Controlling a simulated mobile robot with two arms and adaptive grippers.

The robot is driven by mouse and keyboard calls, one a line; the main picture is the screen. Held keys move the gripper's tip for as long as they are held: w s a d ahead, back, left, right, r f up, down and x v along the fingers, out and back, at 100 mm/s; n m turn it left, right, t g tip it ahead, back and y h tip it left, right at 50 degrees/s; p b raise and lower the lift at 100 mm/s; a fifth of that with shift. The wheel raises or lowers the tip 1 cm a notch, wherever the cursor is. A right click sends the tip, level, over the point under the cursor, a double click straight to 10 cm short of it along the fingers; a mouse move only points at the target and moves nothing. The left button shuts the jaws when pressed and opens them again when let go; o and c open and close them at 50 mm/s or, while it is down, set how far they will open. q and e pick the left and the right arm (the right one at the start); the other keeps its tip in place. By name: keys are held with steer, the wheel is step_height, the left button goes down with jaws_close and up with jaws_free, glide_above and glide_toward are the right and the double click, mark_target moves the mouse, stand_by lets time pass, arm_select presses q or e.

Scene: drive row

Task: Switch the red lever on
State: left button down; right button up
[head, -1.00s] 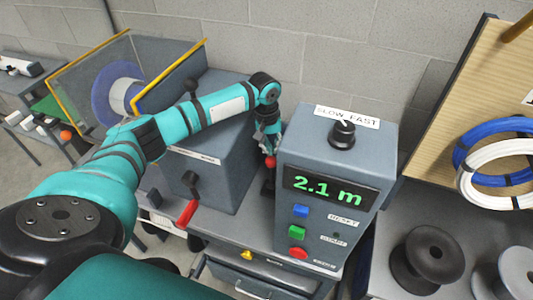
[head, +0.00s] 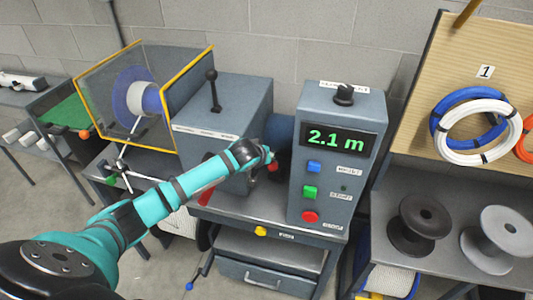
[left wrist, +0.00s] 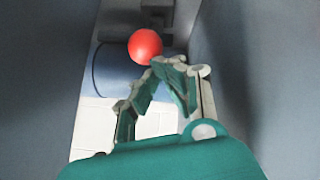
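The red ball knob of the lever (head: 272,168) shows in the head view, low in the gap between the grey machine housing and the control box. In the left wrist view the red knob (left wrist: 145,46) is just beyond my left gripper (left wrist: 158,70). The fingers angle in and their tips meet with nothing visible between them. The knob is at the tips, not between the fingers; I cannot tell whether they touch it. In the head view my wrist mostly hides the gripper. The lever's stem is hidden. My right gripper is not in view.
The control box (head: 300,210) reads 2.1 m and stands close on the right of my wrist. The grey housing (head: 235,100) with a black upright lever (head: 213,90) is on the left. Spools stand at right.

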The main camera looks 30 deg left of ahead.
mark_target(269, 169)
arm_select(q)
steer(key=shift+s+d+f+t, duration=0.3)
steer(key=shift+s+f, duration=0.1)
steer(key=shift+f, duration=0.1)
steer(key=shift+s+d+f+t, duration=0.15)
steer(key=shift+s+f+t, duration=0.15)
steer(key=shift+s+f, duration=0.15)
steer(key=shift+s+d+f+b, duration=0.25)
steer(key=shift+s+f+b, duration=0.1)
steer(key=shift+s+f, duration=0.1)
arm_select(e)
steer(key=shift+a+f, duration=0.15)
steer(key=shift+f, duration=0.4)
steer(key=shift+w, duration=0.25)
